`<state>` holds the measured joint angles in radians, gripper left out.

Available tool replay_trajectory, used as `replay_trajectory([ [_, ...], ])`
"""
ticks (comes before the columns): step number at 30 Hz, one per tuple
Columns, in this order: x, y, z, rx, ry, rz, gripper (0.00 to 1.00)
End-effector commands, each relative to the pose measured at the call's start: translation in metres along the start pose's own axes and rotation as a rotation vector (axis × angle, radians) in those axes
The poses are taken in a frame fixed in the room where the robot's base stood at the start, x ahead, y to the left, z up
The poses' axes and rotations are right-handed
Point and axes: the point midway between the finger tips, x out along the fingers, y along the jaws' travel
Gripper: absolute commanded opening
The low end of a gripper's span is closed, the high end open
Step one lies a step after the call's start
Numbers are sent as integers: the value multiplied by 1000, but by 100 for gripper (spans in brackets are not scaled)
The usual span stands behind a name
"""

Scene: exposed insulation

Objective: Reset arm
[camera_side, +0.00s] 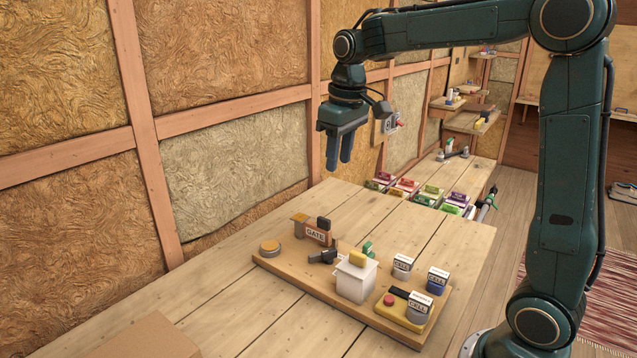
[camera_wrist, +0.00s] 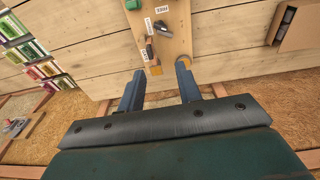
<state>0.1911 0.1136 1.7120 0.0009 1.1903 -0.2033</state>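My gripper (camera_side: 339,150) hangs from my dark green arm, pointing down, above and beyond the far left side of the wooden board on the table. In the wrist view its two blue-grey fingers (camera_wrist: 160,88) are spread apart with nothing between them. The board (camera_side: 290,283) holds a GATE block (camera_side: 316,234), a round orange-topped button (camera_side: 270,247), a dark lever (camera_side: 323,256), and a white box with a yellow top (camera_side: 357,277). Several CELL blocks (camera_side: 437,279) and a red button on a yellow base (camera_side: 389,300) are at its right. The gripper touches none of them.
Several coloured packs (camera_side: 430,195) stand in rows at the table's far end. A cardboard box (camera_side: 150,339) is at the near edge; an open box (camera_wrist: 298,24) shows in the wrist view. The insulated wall (camera_side: 215,165) runs along the table's left. Bare planks surround the board.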

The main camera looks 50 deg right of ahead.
Motion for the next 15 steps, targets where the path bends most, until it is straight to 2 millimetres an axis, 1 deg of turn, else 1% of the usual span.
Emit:
replay_trajectory([
  [1,-7,-6,10,-2,19,2,35],
  [6,-21,-23,43,0,74,7,35],
  [9,-26,-32,63,2,107,9,35],
  [15,-32,-48,103,5,173,8,35],
])
